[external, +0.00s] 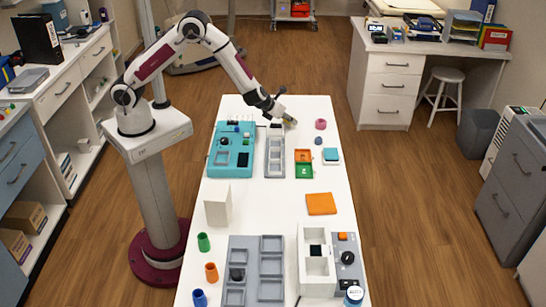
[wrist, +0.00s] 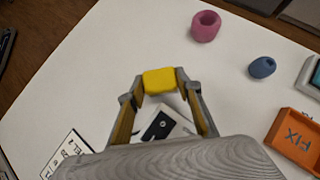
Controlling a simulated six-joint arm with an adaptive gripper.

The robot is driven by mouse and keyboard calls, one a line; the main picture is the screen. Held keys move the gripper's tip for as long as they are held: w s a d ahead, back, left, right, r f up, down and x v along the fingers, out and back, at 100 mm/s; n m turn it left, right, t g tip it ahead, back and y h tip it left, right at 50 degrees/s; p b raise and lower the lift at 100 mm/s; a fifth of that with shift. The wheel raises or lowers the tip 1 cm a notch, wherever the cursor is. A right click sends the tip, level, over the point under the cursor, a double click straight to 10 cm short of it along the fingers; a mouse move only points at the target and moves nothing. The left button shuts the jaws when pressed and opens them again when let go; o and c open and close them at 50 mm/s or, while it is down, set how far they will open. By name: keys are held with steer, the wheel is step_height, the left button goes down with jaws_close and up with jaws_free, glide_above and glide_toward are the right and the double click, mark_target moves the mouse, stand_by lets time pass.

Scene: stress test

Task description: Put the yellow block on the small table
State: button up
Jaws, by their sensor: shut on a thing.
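The yellow block (wrist: 160,80) is between the fingertips of my gripper (external: 289,121), at the far end of the long white table (external: 345,165). My gripper is shut on it. In the external view the block is too small or hidden to make out. In the wrist view a white part with a dark slot (wrist: 160,126) shows below and behind the block, between the fingers. I cannot tell for certain which thing is the small table; a flat orange square piece (external: 321,204) lies near the middle right of the white table.
A pink ring (wrist: 206,26) and a blue rounded piece (wrist: 262,68) stand near my gripper. An orange tray (wrist: 292,136) marked FIX is at right. A teal tray (external: 222,170), grey tray (external: 275,172) and upright white block (external: 218,206) stand on the table. Bare space lies around the orange square.

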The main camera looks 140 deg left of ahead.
steer(key=shift+r, duration=4.25)
steer(key=shift+w+d+f, duration=0.1)
steer(key=shift+w+f, duration=0.05)
steer(key=shift+f, duration=0.05)
steer(key=w+d+r+m+t+h, duration=0.1)
steer(key=w+d+m+t, duration=0.3)
steer(key=d, duration=0.9)
steer(key=w+d+r+m+t+h, duration=0.15)
steer(key=w+d+m, duration=0.4)
steer(key=d, duration=0.75)
steer(key=w+d+r+m+t+h, duration=0.1)
steer(key=d+r+m+h, duration=0.1)
steer(key=d, duration=1.1)
steer(key=w+d+r+m+t+h, duration=0.2)
steer(key=d+r+m, duration=0.1)
steer(key=d, duration=1)
steer(key=shift+d+r, duration=0.2)
steer(key=shift+d, duration=0.2)
steer(key=shift+a, duration=0.15)
